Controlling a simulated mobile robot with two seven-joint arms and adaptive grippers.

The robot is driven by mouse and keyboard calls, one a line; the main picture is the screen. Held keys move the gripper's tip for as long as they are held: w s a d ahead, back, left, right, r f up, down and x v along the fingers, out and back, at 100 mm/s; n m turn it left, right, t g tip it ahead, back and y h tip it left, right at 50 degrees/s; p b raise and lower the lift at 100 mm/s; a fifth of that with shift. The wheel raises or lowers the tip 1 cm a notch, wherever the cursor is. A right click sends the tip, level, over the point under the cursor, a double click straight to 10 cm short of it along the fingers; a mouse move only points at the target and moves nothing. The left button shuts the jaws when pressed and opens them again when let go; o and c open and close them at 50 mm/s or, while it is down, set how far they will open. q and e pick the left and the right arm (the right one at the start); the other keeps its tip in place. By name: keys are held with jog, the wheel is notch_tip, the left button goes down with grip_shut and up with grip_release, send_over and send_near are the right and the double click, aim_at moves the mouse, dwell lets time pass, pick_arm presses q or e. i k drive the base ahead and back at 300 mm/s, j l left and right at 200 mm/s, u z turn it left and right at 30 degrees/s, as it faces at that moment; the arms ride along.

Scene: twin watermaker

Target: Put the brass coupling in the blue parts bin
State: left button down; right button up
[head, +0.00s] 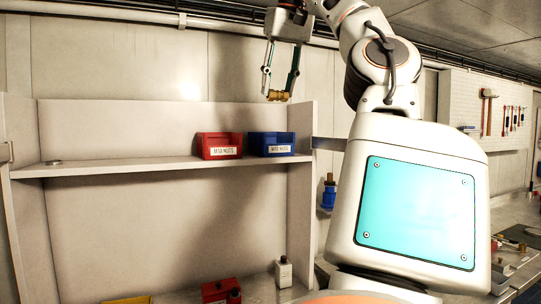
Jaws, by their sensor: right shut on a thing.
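The brass coupling (278,95) is a small gold-coloured piece between the fingertips of my right gripper (279,92). The gripper points down and is shut on the coupling, high above the shelf. The blue parts bin (271,149) stands on the shelf below, with a white label on its front. The coupling is above the bin's rim and clearly apart from it. The inside of the bin is mostly hidden from this angle. My left gripper is not in view.
A red bin (219,151) stands just left of the blue one on the shelf (120,168). A small round metal piece (54,162) lies at the shelf's left end. The middle left of the shelf is clear. A white bottle (284,273) and a red object (221,291) stand below.

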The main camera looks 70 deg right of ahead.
aim_at(274, 154)
jog(key=i+l, duration=0.1)
jog(key=l, duration=0.35)
jog(key=i+l, duration=0.1)
jog(key=l, duration=0.3)
jog(key=i+l, duration=0.1)
jog(key=l, duration=0.35)
jog(key=k+j+u, duration=0.1)
jog(key=j, duration=0.25)
